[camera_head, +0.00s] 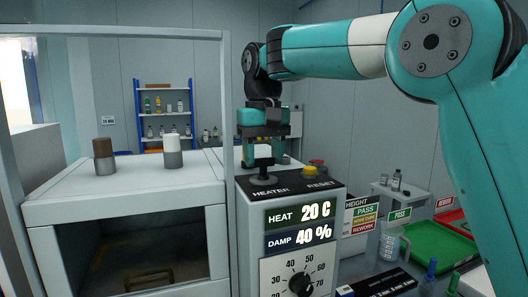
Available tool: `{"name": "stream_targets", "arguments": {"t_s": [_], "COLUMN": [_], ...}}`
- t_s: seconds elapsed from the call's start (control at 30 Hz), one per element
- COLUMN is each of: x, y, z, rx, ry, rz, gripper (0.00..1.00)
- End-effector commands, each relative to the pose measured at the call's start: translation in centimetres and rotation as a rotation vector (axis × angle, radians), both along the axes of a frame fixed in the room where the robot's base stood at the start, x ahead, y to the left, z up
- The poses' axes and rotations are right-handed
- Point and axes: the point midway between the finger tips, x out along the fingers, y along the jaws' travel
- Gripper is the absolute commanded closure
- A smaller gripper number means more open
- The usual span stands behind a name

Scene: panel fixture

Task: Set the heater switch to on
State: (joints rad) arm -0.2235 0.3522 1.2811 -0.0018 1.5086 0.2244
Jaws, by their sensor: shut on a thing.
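The heater switch (263,175) stands on top of the grey control box, behind the label HEATER. Only its dark base and lower part show. My gripper (263,157) points straight down over it and is shut on its upper part, which the jaws hide. I cannot tell from this view which position the switch is in. The display on the box front (300,223) reads HEAT 20 C and DAMP 40 %.
A yellow reset button (316,168) sits just right of the switch. A dial (299,284) is on the box front. A cabinet (125,195) with two capped cylinders stands left. A green tray (437,243) and bottles lie right.

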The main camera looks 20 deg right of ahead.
Motion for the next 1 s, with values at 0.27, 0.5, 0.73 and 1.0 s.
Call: {"name": "stream_targets", "arguments": {"t_s": [0.27,0.5,0.73,1.0], "x": [0.02,0.01,0.01,0.05], "y": [-0.01,-0.01,-0.01,0.01], "z": [-0.02,-0.03,-0.02,0.82], "rx": [0.0,0.0,0.0,0.0], "ry": [-0.001,0.0,0.0,-0.002], "rz": [-0.019,-0.019,-0.017,-0.016], "gripper": [0.73,0.73,0.23,0.23]}}
